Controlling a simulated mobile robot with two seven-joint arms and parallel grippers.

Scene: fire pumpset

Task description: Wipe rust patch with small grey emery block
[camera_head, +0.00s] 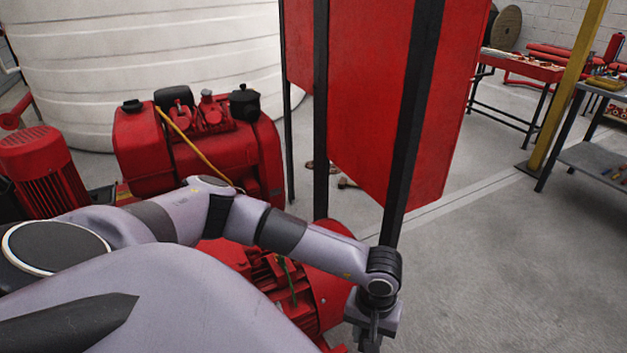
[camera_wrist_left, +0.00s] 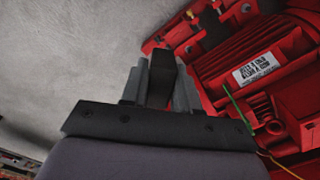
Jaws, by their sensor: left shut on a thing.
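My left arm reaches across from the left in the head view, with its gripper (camera_head: 370,338) pointing down near the bottom edge, beside the red pump motor (camera_head: 268,285). In the left wrist view, the left gripper (camera_wrist_left: 160,88) is shut on a small dark grey block (camera_wrist_left: 161,72), the emery block, between its two grey fingers. The block appears over grey floor, left of the red motor (camera_wrist_left: 240,60) with a white label plate; I cannot tell whether it touches anything. I cannot make out a rust patch in either view. My right gripper is not in view.
A red cabinet (camera_head: 380,90) on black posts (camera_head: 408,130) stands just beyond the gripper. A red engine (camera_head: 200,150) and a white tank (camera_head: 150,60) are at the left. A yellow post (camera_head: 565,90) and workbenches (camera_head: 525,68) are at the right, with open floor (camera_head: 500,270) between.

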